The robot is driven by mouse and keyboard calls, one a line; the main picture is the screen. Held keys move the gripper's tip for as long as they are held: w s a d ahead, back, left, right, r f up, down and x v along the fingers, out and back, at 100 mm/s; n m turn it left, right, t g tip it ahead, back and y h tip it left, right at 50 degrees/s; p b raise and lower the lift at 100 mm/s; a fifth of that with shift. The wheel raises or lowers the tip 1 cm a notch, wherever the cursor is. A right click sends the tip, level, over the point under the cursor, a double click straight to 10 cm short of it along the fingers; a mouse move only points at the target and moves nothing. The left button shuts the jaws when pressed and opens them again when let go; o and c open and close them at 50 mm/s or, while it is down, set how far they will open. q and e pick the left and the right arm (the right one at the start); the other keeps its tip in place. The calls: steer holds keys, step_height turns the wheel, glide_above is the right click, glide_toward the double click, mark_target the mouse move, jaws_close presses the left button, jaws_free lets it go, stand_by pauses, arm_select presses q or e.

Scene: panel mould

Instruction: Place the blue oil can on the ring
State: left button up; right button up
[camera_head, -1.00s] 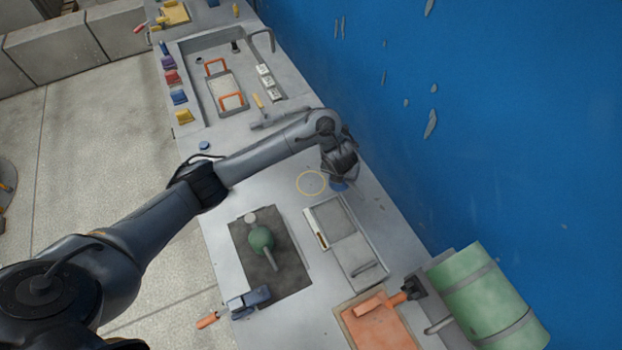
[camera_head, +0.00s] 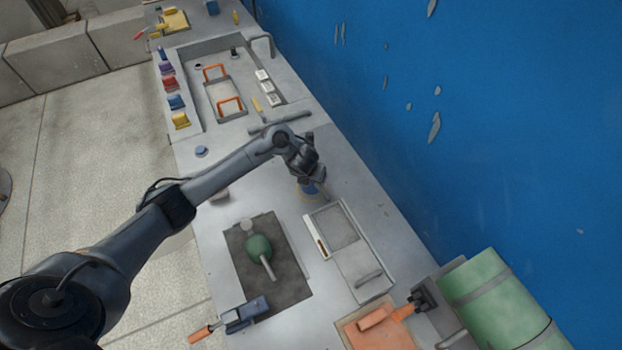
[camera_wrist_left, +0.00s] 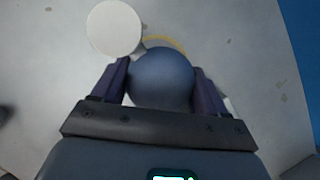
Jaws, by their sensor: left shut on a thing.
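My left gripper (camera_head: 312,181) is shut on the blue oil can, with one finger on each side of its round body in the left wrist view (camera_wrist_left: 162,78). A pale disc (camera_wrist_left: 115,28) joins the can by a short neck. The yellow ring (camera_wrist_left: 168,42) shows as an arc just beyond the can's body in that view. In the head view the can (camera_head: 309,189) is at the ring's spot and, with the gripper, hides most of the ring. I cannot tell whether the can touches the bench. My right gripper is not in view.
A green oil can (camera_head: 258,247) lies on a dark mat (camera_head: 290,285) nearer me. A blue cap (camera_head: 201,151) and a long grey tool (camera_head: 280,121) lie farther off. A blue wall stands at the right.

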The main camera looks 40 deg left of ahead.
arm_select(q)
steer(key=shift+f, duration=0.65)
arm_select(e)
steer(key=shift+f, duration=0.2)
arm_select(q)
steer(key=o, duration=1.3)
steer(key=shift+f, duration=0.1)
